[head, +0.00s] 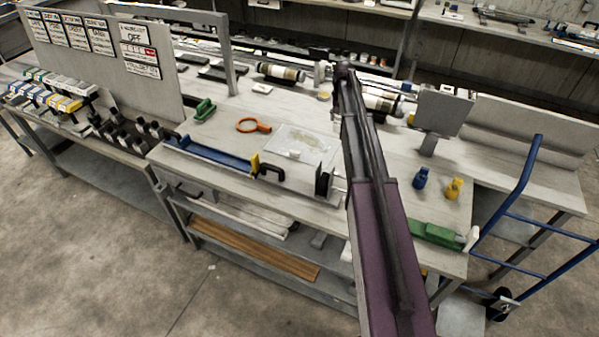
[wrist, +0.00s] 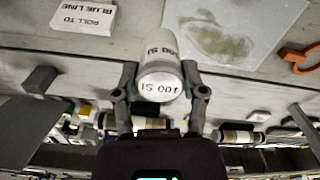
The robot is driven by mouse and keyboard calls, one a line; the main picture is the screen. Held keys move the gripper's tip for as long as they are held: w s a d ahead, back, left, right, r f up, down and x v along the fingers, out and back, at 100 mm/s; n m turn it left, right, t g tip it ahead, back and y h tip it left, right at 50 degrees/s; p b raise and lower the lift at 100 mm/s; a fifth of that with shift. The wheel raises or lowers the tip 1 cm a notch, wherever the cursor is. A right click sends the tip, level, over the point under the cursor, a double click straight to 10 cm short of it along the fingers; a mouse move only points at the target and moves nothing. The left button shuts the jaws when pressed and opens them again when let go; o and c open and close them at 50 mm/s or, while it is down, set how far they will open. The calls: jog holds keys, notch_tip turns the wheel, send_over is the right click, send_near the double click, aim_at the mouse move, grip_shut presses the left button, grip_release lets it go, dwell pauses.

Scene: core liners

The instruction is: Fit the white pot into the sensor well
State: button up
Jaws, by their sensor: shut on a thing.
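The white pot (wrist: 160,82) is in the wrist view, a short round pot with a white lid marked "100 SI". My gripper (wrist: 160,68) is shut on it, with one dark finger on each side. The pot appears to be over the pale workbench; I cannot tell its height. In the head view my arm reaches across the bench and hides most of the gripper and the pot. I cannot pick out the sensor well with certainty in either view.
A clear sheet (head: 305,140) and an orange ring-shaped tool (head: 253,125) lie on the bench. A grey panel (head: 443,112) stands upright right of my arm. Core liners (head: 281,72) lie behind. Blue (head: 421,178) and yellow (head: 453,189) items stand right. A card (wrist: 83,17) reads "ROLL TO BLUE LINE".

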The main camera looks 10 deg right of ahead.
notch_tip(320, 180, down, 11)
jog(key=b, duration=1)
jog(key=shift+w+a, duration=0.2)
jog(key=shift+w, duration=0.15)
jog(key=s+a+f+b, duration=0.1)
jog(key=s+a, duration=0.8)
jog(key=a, duration=0.2)
jog(key=shift+s+f, duration=0.25)
jog(key=shift+s, duration=0.05)
jog(key=shift+s+a, duration=0.1)
jog(key=shift+a, duration=0.05)
jog(key=shift+s+a+f+b, duration=0.4)
jog(key=shift+f+b, duration=0.2)
jog(key=shift+b, duration=0.15)
jog(key=shift+f+b, duration=1.25)
jog(key=shift+f, duration=0.15)
